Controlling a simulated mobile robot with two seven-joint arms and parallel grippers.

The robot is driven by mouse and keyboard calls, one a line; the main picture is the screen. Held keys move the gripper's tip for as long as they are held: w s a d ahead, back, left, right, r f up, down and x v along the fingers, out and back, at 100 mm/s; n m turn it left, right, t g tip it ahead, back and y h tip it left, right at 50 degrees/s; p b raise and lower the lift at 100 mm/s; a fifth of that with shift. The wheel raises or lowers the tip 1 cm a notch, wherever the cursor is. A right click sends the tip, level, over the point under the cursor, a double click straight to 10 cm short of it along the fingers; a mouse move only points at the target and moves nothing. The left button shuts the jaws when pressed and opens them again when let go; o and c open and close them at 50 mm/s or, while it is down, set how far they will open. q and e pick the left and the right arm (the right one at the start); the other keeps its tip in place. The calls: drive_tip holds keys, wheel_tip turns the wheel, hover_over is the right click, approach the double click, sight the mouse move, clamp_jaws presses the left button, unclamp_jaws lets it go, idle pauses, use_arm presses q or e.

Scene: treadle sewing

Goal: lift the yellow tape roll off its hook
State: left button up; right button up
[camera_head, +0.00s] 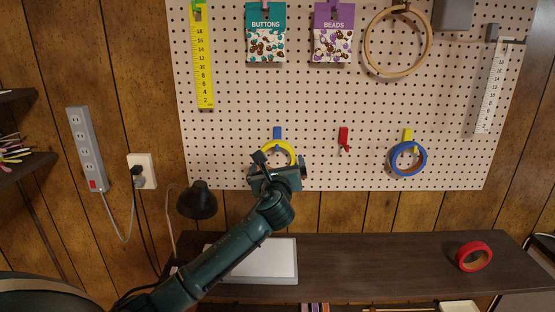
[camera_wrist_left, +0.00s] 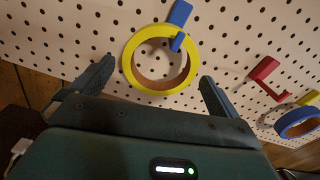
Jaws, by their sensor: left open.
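The yellow tape roll (camera_head: 292,150) hangs on a blue hook (camera_head: 277,132) on the pegboard. In the left wrist view the yellow roll (camera_wrist_left: 128,62) shows nearly face-on, with the blue hook (camera_wrist_left: 180,14) through its top. My left gripper (camera_head: 281,162) is in front of the roll's lower part and hides some of it in the head view. In the left wrist view my left gripper (camera_wrist_left: 157,74) is open, one finger on each side of the roll, with a visible gap on each side and nothing held. My right gripper is out of view.
A blue tape roll (camera_head: 393,160) hangs on a yellow hook to the right. An empty red hook (camera_head: 343,136) is between. A black lamp (camera_head: 197,201) stands left of my arm.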

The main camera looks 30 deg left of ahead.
sight(277, 151)
use_arm(q)
drive_tip(key=shift+x, duration=2.3)
drive_tip(key=shift+c, duration=0.4)
drive_tip(key=c, duration=0.7)
drive_tip(key=shift+r, duration=0.1)
drive_tip(key=shift+r+p, duration=0.95)
drive_tip(key=shift+p, duration=0.4)
